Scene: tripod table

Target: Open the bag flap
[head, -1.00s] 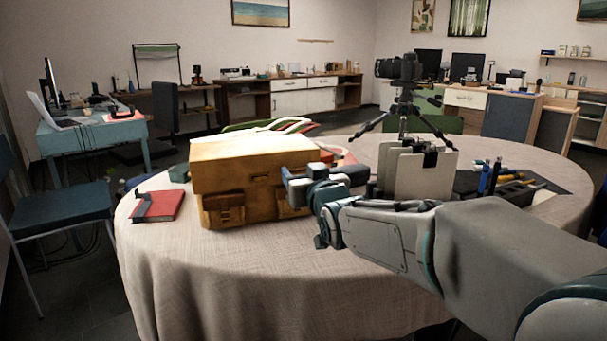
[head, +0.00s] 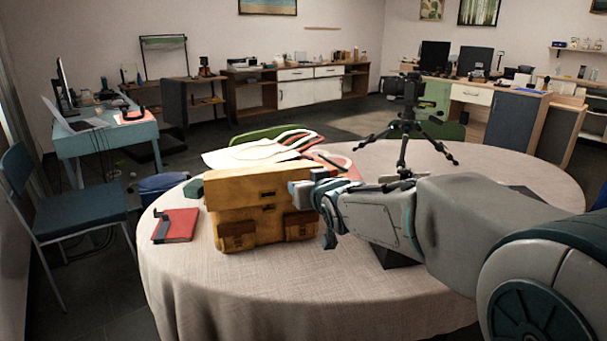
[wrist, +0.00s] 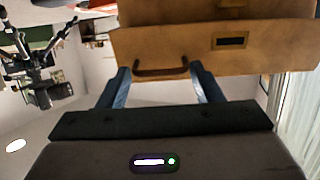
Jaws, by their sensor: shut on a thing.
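The bag is a tan leather satchel (head: 262,229) standing upright on the round cloth-covered table, with two front pockets. Its flap (head: 235,188) lies over the top and has a dark metal slot on its front. My gripper (head: 300,187) is at the bag's upper right corner. In the wrist view, the flap (wrist: 275,55) fills the top, and a thin brown handle (wrist: 160,70) spans between my two fingers, which are shut on it. The finger contact is hidden by my gripper in the head view.
A red notebook (head: 175,225) with a dark object on it lies left of the bag. A camera on a tripod (head: 404,125) stands behind my arm. Pale and red curved objects (head: 270,148) are behind the bag. The tablecloth in front (head: 250,290) is clear.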

